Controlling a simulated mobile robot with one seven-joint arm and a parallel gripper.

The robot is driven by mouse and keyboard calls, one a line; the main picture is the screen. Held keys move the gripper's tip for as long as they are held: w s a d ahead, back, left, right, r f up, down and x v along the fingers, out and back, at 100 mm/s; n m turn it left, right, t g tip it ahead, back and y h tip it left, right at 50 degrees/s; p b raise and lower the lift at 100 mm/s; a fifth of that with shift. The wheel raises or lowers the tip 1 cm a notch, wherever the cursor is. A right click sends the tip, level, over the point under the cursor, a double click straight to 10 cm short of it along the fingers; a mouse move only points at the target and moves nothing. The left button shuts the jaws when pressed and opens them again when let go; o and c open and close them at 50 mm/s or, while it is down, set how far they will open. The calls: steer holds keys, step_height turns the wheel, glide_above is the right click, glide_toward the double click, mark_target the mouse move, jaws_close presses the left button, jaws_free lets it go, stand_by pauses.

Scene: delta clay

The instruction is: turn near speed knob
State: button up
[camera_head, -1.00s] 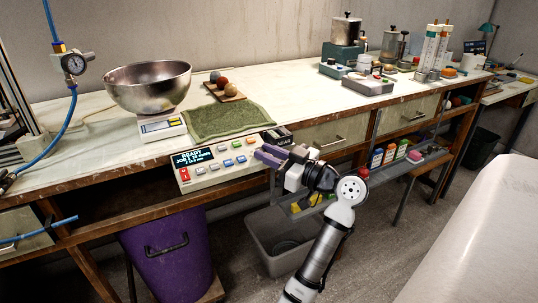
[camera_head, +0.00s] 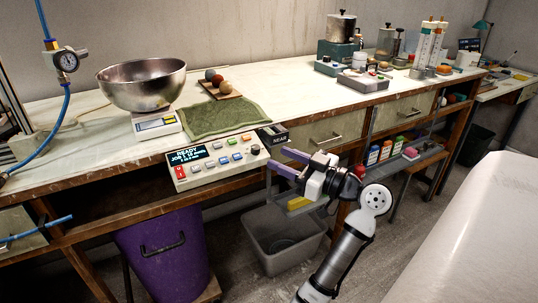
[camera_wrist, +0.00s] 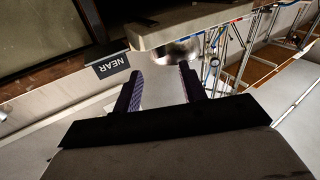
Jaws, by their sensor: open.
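The beige control panel (camera_head: 215,178) on the bench's front edge has a lit READY screen and several coloured buttons. A dark round knob (camera_head: 255,149) sits at its right end. Beside it a dark block (camera_head: 275,137) carries the word NEAR; this NEAR label also shows in the wrist view (camera_wrist: 112,65). My gripper (camera_head: 276,158) has purple fingers, open and empty, just right of the panel and apart from the knob. In the wrist view my gripper (camera_wrist: 160,70) has nothing between its fingers. A small dark bump above the panel there may be the knob. Any pointer mark is too small to see.
A steel bowl (camera_head: 142,84) stands on a scale (camera_head: 157,124), with a green towel (camera_head: 220,117) behind the panel. Below are a purple bin (camera_head: 165,250) and a grey bin (camera_head: 285,238). A shelf of bottles (camera_head: 385,151) is right of my arm.

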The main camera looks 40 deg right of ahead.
steer(key=v, duration=0.8)
steer(key=shift+b, duration=0.3)
steer(key=shift+s+a, duration=0.1)
steer(key=shift+a, duration=0.05)
